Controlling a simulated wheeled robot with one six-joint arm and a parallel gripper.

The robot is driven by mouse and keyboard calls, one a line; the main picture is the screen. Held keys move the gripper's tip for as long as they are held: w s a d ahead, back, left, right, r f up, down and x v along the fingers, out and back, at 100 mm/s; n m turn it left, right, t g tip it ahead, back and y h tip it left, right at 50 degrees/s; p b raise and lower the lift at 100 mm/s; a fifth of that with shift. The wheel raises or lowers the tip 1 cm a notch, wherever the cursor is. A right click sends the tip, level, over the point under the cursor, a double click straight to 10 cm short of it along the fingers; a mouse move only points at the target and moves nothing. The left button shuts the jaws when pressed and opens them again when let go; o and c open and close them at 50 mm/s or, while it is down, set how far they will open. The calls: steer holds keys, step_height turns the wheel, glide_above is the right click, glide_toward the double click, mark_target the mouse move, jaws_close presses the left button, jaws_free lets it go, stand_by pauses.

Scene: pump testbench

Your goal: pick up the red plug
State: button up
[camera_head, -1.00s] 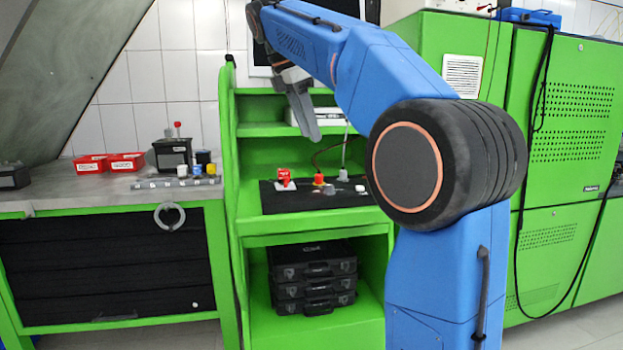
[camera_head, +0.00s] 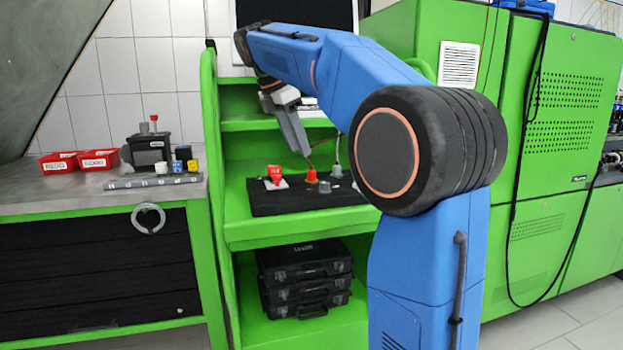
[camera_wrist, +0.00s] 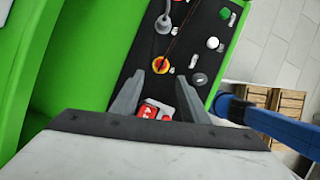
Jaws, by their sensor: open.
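Two red items sit on the black panel (camera_head: 258,203) on the middle shelf. One is a red labelled block on a white base (camera_head: 274,175); the other is a red-orange piece (camera_head: 311,176), red on a yellow ring in the wrist view (camera_wrist: 160,65), with a thin red cable. I cannot tell for certain which is the red plug. My gripper (camera_head: 303,152) is open and points down above the panel. In the wrist view my open fingers (camera_wrist: 159,82) show the labelled block (camera_wrist: 150,110) between them, partly hidden at the bottom; the ringed piece appears just beyond the fingertips. Nothing is held.
A grey connector with a cable (camera_wrist: 163,24), a grey knob (camera_wrist: 200,78), a white knob (camera_wrist: 212,43) and a green button (camera_wrist: 225,13) share the panel. The green shelf side wall (camera_head: 212,150) stands left. Black cases (camera_head: 305,275) lie below. A workbench (camera_head: 50,193) holds red bins.

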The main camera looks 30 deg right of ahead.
mark_target(311, 170)
steer(key=shift+d+x, duration=0.15)
steer(key=shift+x, duration=1.95)
steer(key=shift+d+x, duration=0.1)
steer(key=shift+x, duration=2)
steer(key=shift+s+r, duration=0.1)
steer(key=shift+s, duration=0.05)
steer(key=shift+c, duration=0.3)
steer(key=c, duration=0.9)
